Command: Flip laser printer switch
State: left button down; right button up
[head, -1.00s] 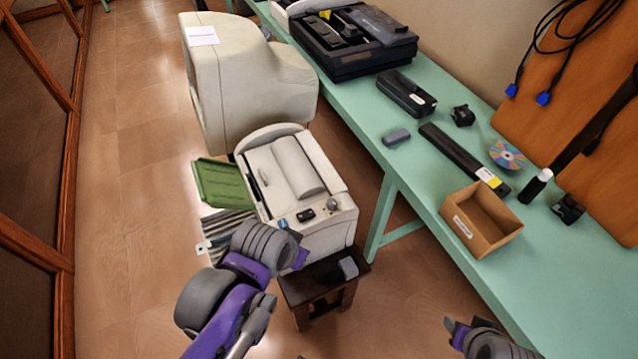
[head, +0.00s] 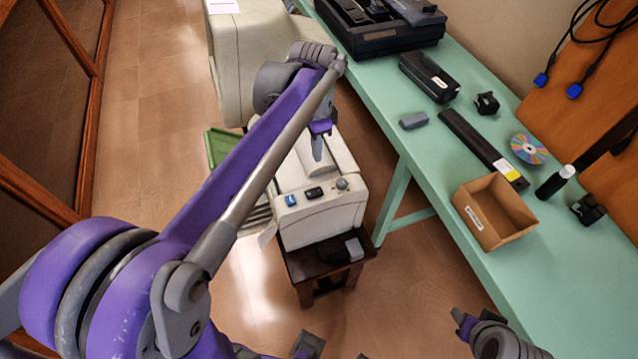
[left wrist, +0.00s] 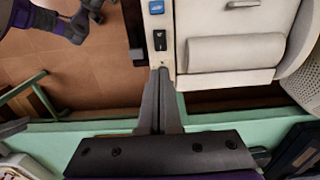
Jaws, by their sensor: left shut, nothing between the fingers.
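The laser printer (head: 345,212) is a pale box on a small dark stand, partly hidden by my left arm in the head view. Its front panel carries a black switch (head: 314,192), a blue part (head: 290,200) and a round knob (head: 342,184). My left gripper (head: 317,155) is shut and empty, pointing down over the printer top behind the panel. In the left wrist view the closed fingertips (left wrist: 163,72) lie just below the black switch (left wrist: 160,40) in the picture; contact cannot be told. My right gripper (head: 462,325) is at the lower right, its jaws unclear.
A green table (head: 412,150) runs along the right, holding a cardboard box (head: 492,212), a disc (head: 529,149) and dark devices. A large beige machine (head: 235,60) stands behind the printer. A green tray (head: 220,146) is at its left. Floor in front is free.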

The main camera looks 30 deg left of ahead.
aim_at(318, 192)
pick_arm(q)
notch_tip(318, 192, down, 14)
jog(key=shift+w+d+b, duration=0.1)
jog(key=shift+b, duration=0.35)
dwell(0.4)
jog(key=shift+d+f+g, duration=0.1)
jog(key=shift+f+g, duration=0.2)
jog(key=shift+r, duration=0.1)
